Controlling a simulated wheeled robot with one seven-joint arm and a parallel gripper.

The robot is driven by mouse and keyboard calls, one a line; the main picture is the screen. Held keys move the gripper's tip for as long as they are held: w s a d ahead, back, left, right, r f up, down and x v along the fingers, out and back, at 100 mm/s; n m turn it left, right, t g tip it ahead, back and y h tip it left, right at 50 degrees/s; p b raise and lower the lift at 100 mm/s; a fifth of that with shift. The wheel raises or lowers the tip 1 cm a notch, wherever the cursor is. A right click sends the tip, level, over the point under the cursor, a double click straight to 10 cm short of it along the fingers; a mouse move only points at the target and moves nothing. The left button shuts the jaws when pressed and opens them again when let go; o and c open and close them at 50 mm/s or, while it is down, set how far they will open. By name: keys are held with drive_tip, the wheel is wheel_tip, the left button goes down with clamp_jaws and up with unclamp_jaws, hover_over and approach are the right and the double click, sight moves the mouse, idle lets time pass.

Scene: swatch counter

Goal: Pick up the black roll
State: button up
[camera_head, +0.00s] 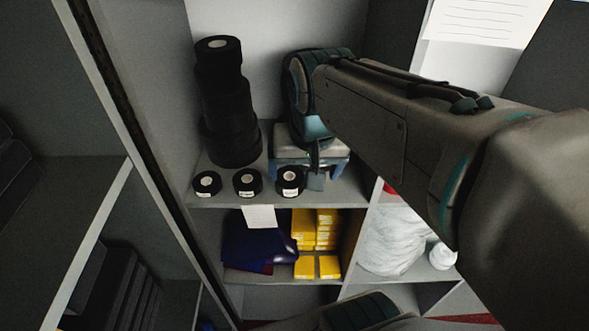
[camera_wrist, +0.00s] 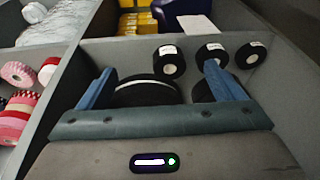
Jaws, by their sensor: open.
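Several black rolls stand on the shelf. In the head view, three small ones with white labels line the front edge: left roll (camera_head: 207,183), middle roll (camera_head: 247,182) and right roll (camera_head: 290,181). The wrist view shows the same right roll (camera_wrist: 168,64), middle roll (camera_wrist: 212,55) and left roll (camera_wrist: 251,54). My gripper (camera_head: 311,173) is open, its blue fingers near the right roll. In the wrist view my gripper (camera_wrist: 160,72) has a wider black roll (camera_wrist: 145,94) with a pale ring showing between its fingers; contact is unclear. Another black roll (camera_wrist: 203,92) is partly behind one finger.
A tall stack of black rolls (camera_head: 230,110) stands at the shelf's left rear. A white card (camera_head: 258,217) hangs at the front edge. Yellow boxes (camera_head: 318,228) and a dark blue bag (camera_head: 258,245) lie below. Pink and red rolls (camera_wrist: 17,115) stand beyond a divider.

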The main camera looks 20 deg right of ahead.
sight(291, 174)
drive_tip(key=w+d+m+g+b, duration=0.1)
drive_tip(key=w+m+g+b, duration=0.3)
drive_tip(key=w+m, duration=0.6)
drive_tip(key=shift+t, duration=0.5)
drive_tip(key=f, duration=0.9)
drive_tip(key=w+f, duration=0.1)
drive_tip(key=f, duration=0.3)
drive_tip(key=shift+a+f, duration=0.1)
drive_tip(key=shift+f, duration=0.25)
drive_tip(key=c, duration=1.1)
